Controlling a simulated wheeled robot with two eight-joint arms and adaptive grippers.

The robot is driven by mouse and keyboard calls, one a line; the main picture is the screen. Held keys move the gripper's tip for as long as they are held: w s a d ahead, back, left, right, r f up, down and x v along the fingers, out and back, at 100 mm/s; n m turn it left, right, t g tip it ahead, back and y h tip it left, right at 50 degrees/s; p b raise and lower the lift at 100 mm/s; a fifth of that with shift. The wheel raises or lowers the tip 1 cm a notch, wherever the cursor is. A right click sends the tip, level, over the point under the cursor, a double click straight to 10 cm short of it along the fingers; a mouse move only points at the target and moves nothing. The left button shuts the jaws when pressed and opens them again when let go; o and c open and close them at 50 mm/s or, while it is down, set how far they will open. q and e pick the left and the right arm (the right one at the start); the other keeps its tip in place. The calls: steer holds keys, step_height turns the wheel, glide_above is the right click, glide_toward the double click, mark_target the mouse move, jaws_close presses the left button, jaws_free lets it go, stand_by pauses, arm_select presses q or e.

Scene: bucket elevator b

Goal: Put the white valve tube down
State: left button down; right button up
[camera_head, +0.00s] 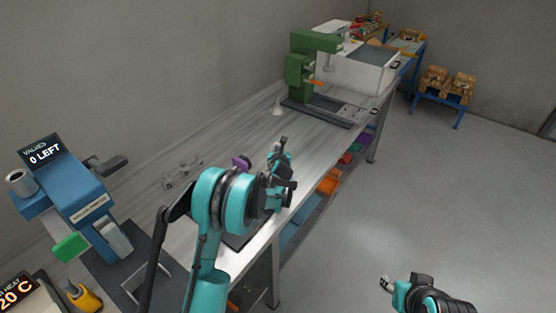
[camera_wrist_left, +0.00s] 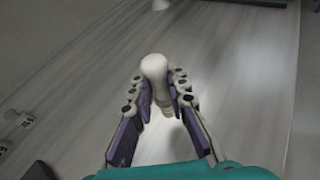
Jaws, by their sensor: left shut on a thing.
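The white valve tube (camera_wrist_left: 154,70) is between the two fingers of my left gripper (camera_wrist_left: 160,88) in the left wrist view. It has a rounded pale end, and its lower part is partly hidden by the fingers. The fingers are shut on it over the grey bench top. In the head view my left gripper (camera_head: 281,158) is above the bench near its front edge, and the tube cannot be made out there. My right gripper (camera_head: 386,284) is at the lower right, over the floor and away from the bench; its fingers are too small to judge.
The long grey bench (camera_head: 240,128) has free room in its middle. A small white cone-like piece (camera_head: 277,109) stands on it, before a green machine (camera_head: 302,68). Small grey pieces (camera_head: 180,172) lie at the left. A blue machine (camera_head: 70,187) reads "VALVES 0 LEFT".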

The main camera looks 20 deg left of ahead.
arm_select(q)
step_height(320, 180, down, 4)
steer(key=shift+b, duration=0.75)
steer(key=shift+r, duration=0.15)
steer(key=c, duration=1.9)
jaws_free()
steer(key=shift+f, duration=0.25)
steer(key=o, duration=0.4)
steer(key=shift+r, duration=0.1)
steer(key=shift+r, duration=0.1)
